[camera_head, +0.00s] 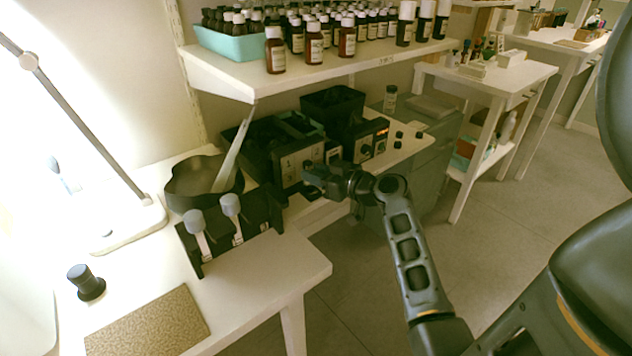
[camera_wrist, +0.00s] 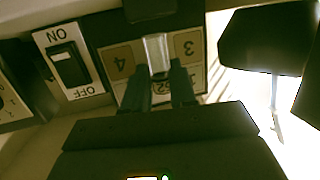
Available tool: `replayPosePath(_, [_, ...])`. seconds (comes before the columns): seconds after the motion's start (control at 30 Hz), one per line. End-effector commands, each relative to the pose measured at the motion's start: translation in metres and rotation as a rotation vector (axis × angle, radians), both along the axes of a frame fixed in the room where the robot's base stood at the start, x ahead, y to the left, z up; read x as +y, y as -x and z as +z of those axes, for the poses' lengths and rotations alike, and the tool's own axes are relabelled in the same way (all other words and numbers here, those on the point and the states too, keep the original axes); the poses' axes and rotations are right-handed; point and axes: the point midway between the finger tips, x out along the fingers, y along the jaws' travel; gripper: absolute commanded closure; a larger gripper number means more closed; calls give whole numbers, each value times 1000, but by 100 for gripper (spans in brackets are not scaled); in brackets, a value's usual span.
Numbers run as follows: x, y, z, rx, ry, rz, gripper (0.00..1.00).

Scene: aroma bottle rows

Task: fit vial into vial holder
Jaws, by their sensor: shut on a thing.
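My gripper (camera_wrist: 163,88) is shut on a clear vial (camera_wrist: 156,52), which stands out between the two dark fingertips in the wrist view. Behind the vial is a panel (camera_wrist: 122,55) with tan squares marked 4 and 3, seen upside down. I cannot tell whether the vial touches it. In the head view my gripper (camera_head: 314,180) is at the front of a black device with a pale face (camera_head: 300,160); the vial is too small to make out there. I cannot clearly identify the vial holder or its opening.
An ON/OFF switch (camera_wrist: 70,66) is beside the panel. A second black device (camera_head: 372,139) stands to the right. A black rack with grey-topped items (camera_head: 231,205) and a dark pan (camera_head: 190,188) are left. A bottle shelf (camera_head: 240,80) overhangs. The front table (camera_head: 265,272) has free room.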

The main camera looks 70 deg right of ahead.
Motion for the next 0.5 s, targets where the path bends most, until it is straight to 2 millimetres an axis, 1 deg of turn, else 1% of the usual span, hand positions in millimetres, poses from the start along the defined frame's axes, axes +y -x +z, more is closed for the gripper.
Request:
replayPosePath(0.03, [0,0,-10,2,-4,-1,100])
replayPosePath(0.07, [0,0,-14,1,-3,-1,100])
replayPosePath(0.2, [-1,0,-25,1,-1,-1,100])
replayPosePath(0.5, [0,0,-26,0,1,0,100])
